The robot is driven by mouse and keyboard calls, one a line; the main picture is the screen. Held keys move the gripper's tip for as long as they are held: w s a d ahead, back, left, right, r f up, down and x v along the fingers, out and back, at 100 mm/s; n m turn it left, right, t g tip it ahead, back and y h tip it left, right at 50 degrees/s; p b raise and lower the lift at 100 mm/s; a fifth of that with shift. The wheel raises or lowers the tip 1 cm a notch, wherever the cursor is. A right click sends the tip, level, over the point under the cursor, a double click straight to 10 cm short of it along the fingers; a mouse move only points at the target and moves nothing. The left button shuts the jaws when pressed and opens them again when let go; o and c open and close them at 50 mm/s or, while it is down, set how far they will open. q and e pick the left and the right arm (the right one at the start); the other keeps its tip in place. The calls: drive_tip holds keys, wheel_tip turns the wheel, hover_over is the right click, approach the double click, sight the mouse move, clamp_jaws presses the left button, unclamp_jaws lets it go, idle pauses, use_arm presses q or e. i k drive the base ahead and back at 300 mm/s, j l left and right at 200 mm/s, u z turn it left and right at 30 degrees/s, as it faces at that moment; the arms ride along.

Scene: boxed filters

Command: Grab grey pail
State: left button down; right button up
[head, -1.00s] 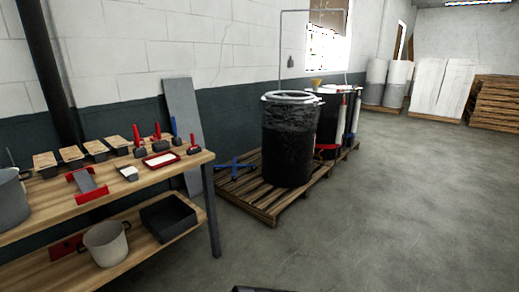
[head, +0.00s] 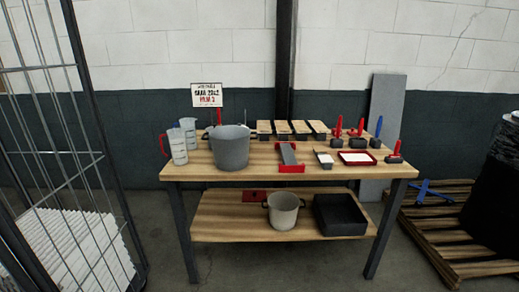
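A grey pail (head: 230,148) stands upright on the left half of the wooden table top (head: 225,177) in the head view. A lighter, beige-grey pot with side handles (head: 283,212) stands on the lower shelf, below and right of the pail. Neither of my grippers shows in the head view, so I cannot see their position or state.
Clear measuring jugs (head: 178,146) stand close left of the pail. A red-ended grey holder (head: 289,158) and small tools lie to its right. A wire cage (head: 65,150) is at the left. A pallet (head: 440,230) is at the right. Floor before the table is partly visible.

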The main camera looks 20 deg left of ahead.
sight(229, 144)
drive_tip(key=u, duration=0.85)
